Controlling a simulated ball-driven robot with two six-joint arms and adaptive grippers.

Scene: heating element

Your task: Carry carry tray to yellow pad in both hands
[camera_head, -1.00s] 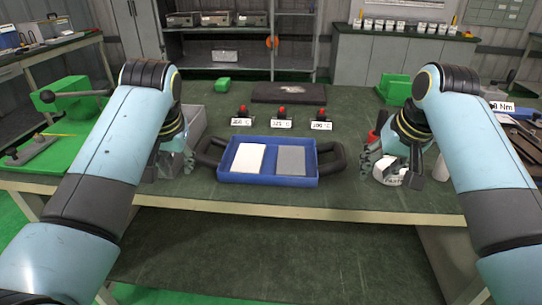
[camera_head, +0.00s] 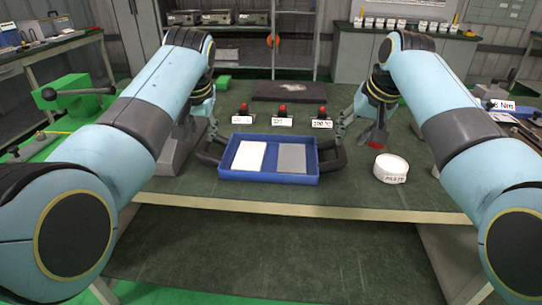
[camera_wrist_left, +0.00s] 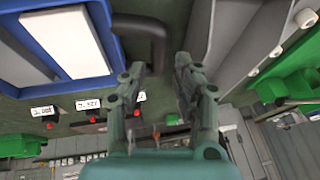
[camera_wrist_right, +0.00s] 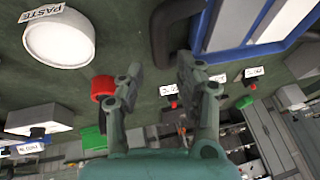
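The blue carry tray (camera_head: 269,179) rests on the green bench top, holding a white plate (camera_head: 249,155) and a grey plate (camera_head: 291,157). It has a black left handle (camera_head: 208,157) and a black right handle (camera_head: 338,158). My left gripper (camera_head: 211,133) is just behind the left handle; its spread fingers (camera_wrist_left: 158,70) point towards that handle in the left wrist view. My right gripper (camera_head: 343,130) is just behind the right handle; its fingers (camera_wrist_right: 160,68) are also spread, with the handle beyond them. Both are empty. I cannot make out a yellow pad.
A white paste tub (camera_head: 391,168) stands right of the tray, with a red object (camera_head: 377,139) behind it. A grey bin (camera_head: 178,150) is close on the left. Several red-topped, labelled units and a dark slab (camera_head: 289,91) lie behind the tray. The front strip is clear.

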